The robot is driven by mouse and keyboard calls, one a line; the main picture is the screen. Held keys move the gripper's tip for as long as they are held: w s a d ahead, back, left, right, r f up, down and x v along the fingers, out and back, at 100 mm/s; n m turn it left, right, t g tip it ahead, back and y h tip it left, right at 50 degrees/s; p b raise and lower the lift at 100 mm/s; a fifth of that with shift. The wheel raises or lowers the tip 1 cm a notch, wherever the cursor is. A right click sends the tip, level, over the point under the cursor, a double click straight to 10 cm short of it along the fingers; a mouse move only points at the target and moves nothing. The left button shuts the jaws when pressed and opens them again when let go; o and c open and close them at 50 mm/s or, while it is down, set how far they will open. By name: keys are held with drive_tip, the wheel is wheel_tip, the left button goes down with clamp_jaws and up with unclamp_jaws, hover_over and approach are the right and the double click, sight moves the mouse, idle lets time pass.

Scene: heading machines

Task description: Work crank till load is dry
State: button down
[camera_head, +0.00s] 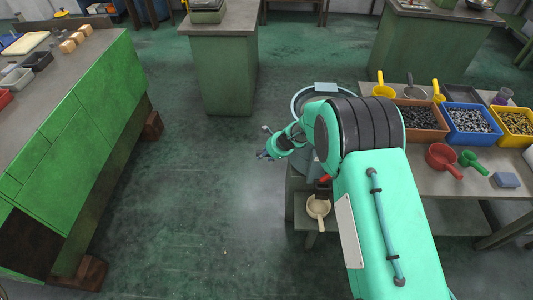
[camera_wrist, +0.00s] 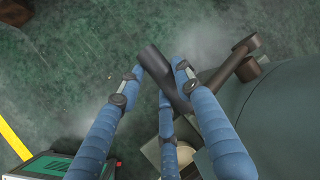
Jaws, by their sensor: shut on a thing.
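My gripper (camera_wrist: 158,75) has blue fingers. It is shut on the dark crank handle (camera_wrist: 152,62) in the wrist view. The handle joins a dark brown crank arm (camera_wrist: 222,74) that runs up to the right beside a large dark teal rounded drum (camera_wrist: 280,115). In the head view my gripper (camera_head: 266,154) is left of my turquoise arm, over the floor. The arm hides most of the machine there; a round grey-blue rim (camera_head: 297,103) shows behind it. The load inside the drum is not visible.
A beige pan (camera_head: 318,208) sits low beside the bench. The bench at right carries orange, blue and yellow bins (camera_head: 467,122) of small metal parts, scoops and a red pan (camera_head: 441,157). A green workbench (camera_head: 75,140) stands at left. The floor between is clear.

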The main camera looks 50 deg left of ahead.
drive_tip(key=f+b, duration=0.1)
drive_tip(key=s+d+f+t+y, duration=0.1)
drive_tip(key=f, duration=0.1)
drive_tip(key=f+y+b, duration=0.1)
drive_tip(key=shift+s+d+f+n+t+b, duration=0.2)
drive_tip(key=shift+s+n+t+b, duration=0.1)
drive_tip(key=shift+t, duration=0.1)
drive_tip(key=shift+d+f, duration=0.15)
drive_tip(key=shift+f, duration=0.05)
idle(0.4)
drive_tip(key=c, duration=1.2)
unclamp_jaws()
drive_tip(key=shift+f, duration=0.1)
drive_tip(key=shift+w+r, duration=0.1)
drive_tip(key=shift+r, duration=0.1)
drive_tip(key=shift+w+a+r, duration=0.1)
drive_tip(key=shift+a+r, duration=0.15)
drive_tip(key=shift+r, duration=0.2)
drive_tip(key=shift+v, duration=5.8)
